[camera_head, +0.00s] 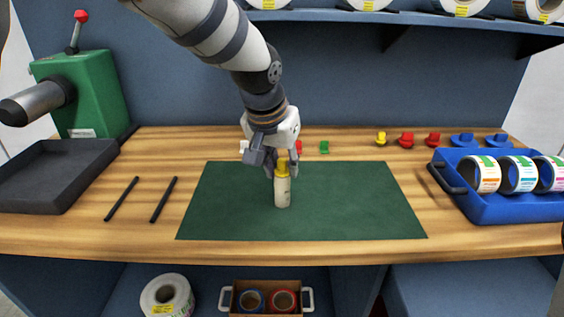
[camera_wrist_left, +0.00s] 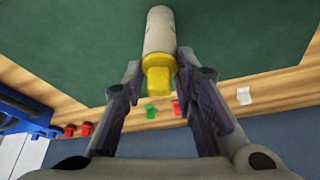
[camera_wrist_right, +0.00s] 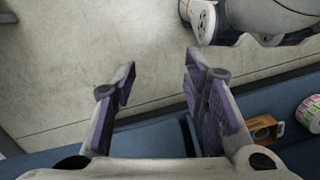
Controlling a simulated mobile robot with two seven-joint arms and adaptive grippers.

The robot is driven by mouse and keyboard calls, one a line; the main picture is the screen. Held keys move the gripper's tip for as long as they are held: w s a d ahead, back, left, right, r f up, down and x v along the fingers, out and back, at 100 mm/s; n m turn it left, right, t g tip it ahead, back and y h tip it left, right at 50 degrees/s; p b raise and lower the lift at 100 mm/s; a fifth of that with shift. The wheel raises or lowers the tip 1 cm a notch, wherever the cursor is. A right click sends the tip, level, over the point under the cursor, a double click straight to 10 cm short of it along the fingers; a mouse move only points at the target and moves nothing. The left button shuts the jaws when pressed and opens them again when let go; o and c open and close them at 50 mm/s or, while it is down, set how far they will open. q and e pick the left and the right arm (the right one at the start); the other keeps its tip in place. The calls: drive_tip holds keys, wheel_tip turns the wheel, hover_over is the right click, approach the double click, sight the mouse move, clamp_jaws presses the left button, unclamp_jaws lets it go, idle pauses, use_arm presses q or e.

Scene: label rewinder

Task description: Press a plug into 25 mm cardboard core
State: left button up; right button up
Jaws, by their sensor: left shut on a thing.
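A pale cardboard core (camera_head: 282,193) stands upright on the green mat (camera_head: 350,205), near its middle. A yellow plug (camera_head: 282,168) sits at the core's top end; its depth in the core cannot be told. My left gripper (camera_head: 281,172) reaches down from above and is shut on the yellow plug. In the left wrist view the plug (camera_wrist_left: 158,75) is between the fingers and in line with the core (camera_wrist_left: 159,30). My right gripper (camera_wrist_right: 158,78) is open and empty, off the bench above the floor; it is not in the head view.
Small plugs stand along the back: green (camera_head: 324,147), yellow (camera_head: 381,139), red (camera_head: 406,140) and blue (camera_head: 462,140). A blue tray (camera_head: 510,208) with label rolls is at right. A dark tray (camera_head: 50,180), green press (camera_head: 85,95) and two black rods (camera_head: 163,200) are at left.

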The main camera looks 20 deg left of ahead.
use_arm(q)
drive_tip(key=shift+s+f, duration=0.15)
drive_tip(key=shift+f, duration=0.9)
drive_tip(key=shift+c, duration=1.3)
drive_tip(key=o, duration=1.1)
drive_tip(key=shift+r, duration=0.2)
drive_tip(key=shift+r, duration=0.1)
